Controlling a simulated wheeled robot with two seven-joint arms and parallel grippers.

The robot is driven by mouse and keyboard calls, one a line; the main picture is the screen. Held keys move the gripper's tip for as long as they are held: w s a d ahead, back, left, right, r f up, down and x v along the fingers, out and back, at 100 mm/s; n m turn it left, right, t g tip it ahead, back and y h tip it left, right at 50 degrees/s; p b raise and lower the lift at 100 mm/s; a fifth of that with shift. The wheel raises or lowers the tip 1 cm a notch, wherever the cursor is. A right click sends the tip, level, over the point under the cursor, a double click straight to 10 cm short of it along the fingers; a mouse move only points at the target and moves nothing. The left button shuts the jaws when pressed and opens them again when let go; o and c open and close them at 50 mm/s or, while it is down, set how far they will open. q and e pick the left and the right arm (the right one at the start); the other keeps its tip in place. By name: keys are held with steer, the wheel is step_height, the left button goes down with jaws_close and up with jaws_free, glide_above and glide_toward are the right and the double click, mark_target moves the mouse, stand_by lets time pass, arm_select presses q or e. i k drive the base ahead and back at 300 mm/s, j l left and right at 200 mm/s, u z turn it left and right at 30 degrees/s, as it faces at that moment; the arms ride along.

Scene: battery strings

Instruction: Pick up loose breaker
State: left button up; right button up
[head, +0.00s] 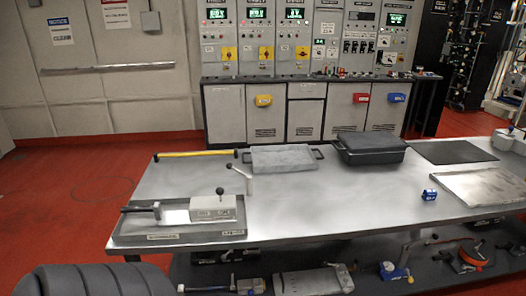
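No thing is clearly marked as the loose breaker. A light grey box with a black-knobbed lever (213,207) sits in the shallow grey tray (180,238) at the table's front left. A black-handled piece (140,209) lies left of it in the same tray. A small blue block (429,195) stands alone on the right half of the table. Which of these is the breaker I cannot tell. Neither of my grippers is in view.
The steel table (310,205) is clear in its middle. A grey plate (283,157), a black case (370,148), a yellow bar (195,154) and a flat panel (485,187) lie on it. Tools fill the lower shelf (320,262). Control cabinets (305,115) stand behind.

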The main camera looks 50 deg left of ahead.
mark_target(202, 209)
steer(key=u, duration=2.1)
